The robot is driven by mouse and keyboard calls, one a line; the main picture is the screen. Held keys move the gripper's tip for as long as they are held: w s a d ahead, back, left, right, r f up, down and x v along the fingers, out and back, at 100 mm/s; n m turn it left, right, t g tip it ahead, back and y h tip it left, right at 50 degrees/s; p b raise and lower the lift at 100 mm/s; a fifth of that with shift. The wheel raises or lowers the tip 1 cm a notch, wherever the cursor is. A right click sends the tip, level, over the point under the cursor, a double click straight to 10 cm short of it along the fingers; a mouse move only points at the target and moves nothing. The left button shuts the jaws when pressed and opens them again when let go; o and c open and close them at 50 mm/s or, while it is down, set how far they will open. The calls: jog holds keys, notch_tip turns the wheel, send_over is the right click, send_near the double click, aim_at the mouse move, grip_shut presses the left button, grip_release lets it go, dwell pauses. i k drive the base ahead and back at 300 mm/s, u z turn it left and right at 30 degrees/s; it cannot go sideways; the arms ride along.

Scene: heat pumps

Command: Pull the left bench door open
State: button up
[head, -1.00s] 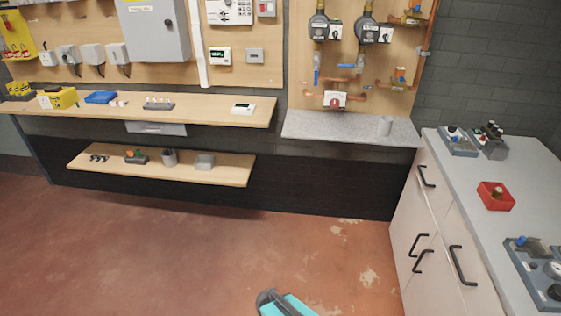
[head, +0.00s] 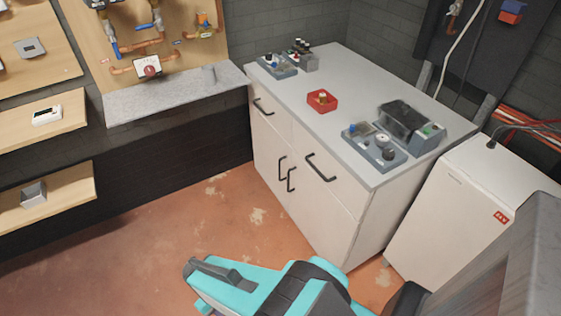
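The bench (head: 340,85) is a white cabinet with a pale grey top, right of centre in the head view. Two drawers with black handles sit above two doors. The left bench door (head: 268,150) has a black vertical handle (head: 282,168) close to the right door's handle (head: 291,180). The door looks shut. My teal and dark arm shows at the bottom, with my gripper (head: 205,268) at its left end. It is over the floor in front of the bench, apart from the door handles. Whether its fingers are open or shut is not clear.
Control boxes and a red box (head: 322,102) stand on the bench top. A white appliance (head: 450,215) stands right of the bench. A grey shelf (head: 175,92) and wooden shelves (head: 45,125) line the left wall. The red floor (head: 150,240) before the doors is clear.

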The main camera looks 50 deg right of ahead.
aim_at(272, 155)
jog(key=z, duration=4.5)
jog(key=i, duration=0.1)
jog(key=u, duration=2.9)
jog(key=k, duration=0.95)
jog(key=u, duration=0.1)
jog(key=i, duration=0.7)
jog(key=u, duration=0.05)
